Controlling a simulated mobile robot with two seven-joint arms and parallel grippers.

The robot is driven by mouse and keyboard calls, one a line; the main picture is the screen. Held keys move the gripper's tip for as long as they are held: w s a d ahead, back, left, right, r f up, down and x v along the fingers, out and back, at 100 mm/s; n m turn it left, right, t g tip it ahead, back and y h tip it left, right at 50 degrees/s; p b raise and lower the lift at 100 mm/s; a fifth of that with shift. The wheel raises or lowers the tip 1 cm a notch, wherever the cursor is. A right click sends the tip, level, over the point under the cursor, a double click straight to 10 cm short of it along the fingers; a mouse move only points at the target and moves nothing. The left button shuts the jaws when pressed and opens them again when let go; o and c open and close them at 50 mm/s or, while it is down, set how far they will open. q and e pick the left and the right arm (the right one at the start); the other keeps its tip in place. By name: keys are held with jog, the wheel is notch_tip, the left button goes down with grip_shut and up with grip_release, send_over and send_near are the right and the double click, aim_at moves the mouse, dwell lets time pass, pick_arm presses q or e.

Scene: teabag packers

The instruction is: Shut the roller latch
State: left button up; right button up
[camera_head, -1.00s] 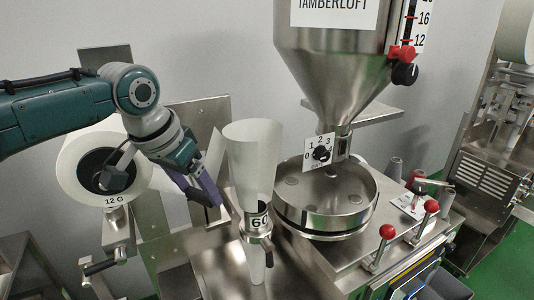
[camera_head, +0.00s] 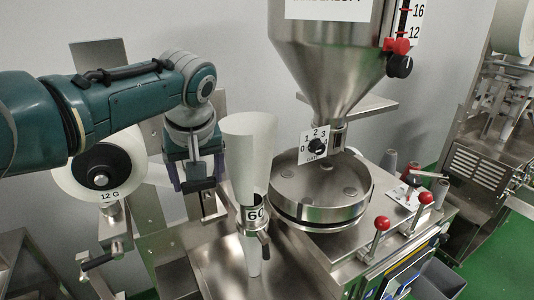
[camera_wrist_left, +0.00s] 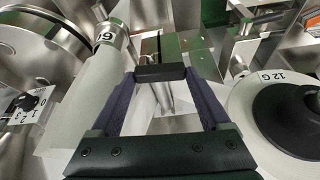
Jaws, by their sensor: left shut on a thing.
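My left gripper (camera_head: 197,186) has its purple fingers pointing down, between the paper roll and the white forming tube. It is shut on a black bar, which looks like the grip of the roller latch (camera_wrist_left: 160,73). In the left wrist view the bar spans the gap between both fingertips. The rest of the latch is mostly hidden behind the gripper, so I cannot tell how far it is turned. My right gripper is not in view.
The white forming tube (camera_head: 249,150) with a 60 collar stands close to the right of the gripper. The paper roll (camera_head: 70,180) marked 12 G is to the left, with a crank handle (camera_head: 97,262) below. A steel round dosing drum (camera_head: 320,195) sits further right.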

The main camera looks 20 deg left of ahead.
pick_arm(q)
jog(key=shift+w+n+b, duration=0.15)
jog(key=shift+n+b, duration=0.25)
jog(key=shift+n, duration=0.3)
jog(key=o, duration=1.2)
jog(key=shift+r, duration=0.1)
jog(key=shift+r+y, duration=0.25)
jog(key=shift+y, duration=0.05)
jog(key=shift+b+v, duration=0.35)
jog(key=shift+v, duration=4.3)
